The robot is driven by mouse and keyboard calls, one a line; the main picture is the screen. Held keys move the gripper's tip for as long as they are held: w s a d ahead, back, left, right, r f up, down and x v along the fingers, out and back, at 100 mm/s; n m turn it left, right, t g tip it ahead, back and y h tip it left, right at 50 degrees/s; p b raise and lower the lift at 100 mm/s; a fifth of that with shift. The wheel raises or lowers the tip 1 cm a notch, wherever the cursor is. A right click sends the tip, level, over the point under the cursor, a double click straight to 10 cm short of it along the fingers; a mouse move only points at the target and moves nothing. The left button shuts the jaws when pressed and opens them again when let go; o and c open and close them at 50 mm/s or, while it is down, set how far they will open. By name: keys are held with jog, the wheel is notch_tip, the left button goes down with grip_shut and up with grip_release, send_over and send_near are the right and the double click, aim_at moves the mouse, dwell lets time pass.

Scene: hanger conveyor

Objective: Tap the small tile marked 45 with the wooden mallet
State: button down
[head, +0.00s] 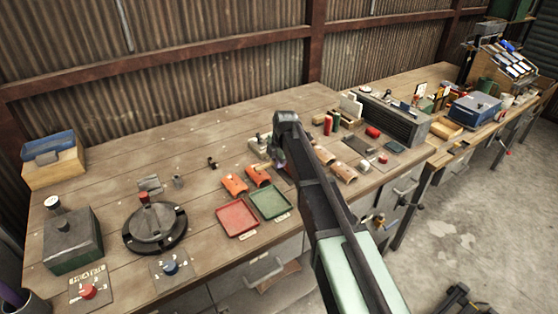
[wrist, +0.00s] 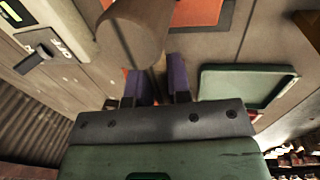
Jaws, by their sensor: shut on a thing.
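In the head view, my gripper (head: 279,160) is mostly hidden by my own arm above the bench, close to the orange pieces, and the mallet cannot be made out. A pale device (wrist: 45,62) with a small dark-marked plate lies at upper left in the wrist view.
A red tray (head: 237,218) and a green tray (head: 269,202) lie near the bench's front edge. Orange curved pieces (head: 258,176) lie behind them. A black round fixture (head: 155,228) stands left. A dark grey box (head: 395,117) stands right. The back-left bench top is mostly clear.

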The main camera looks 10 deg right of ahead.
jog(key=shift+r+p, duration=4)
jog(key=shift+p, duration=0.3)
jog(key=shift+f, duration=0.1)
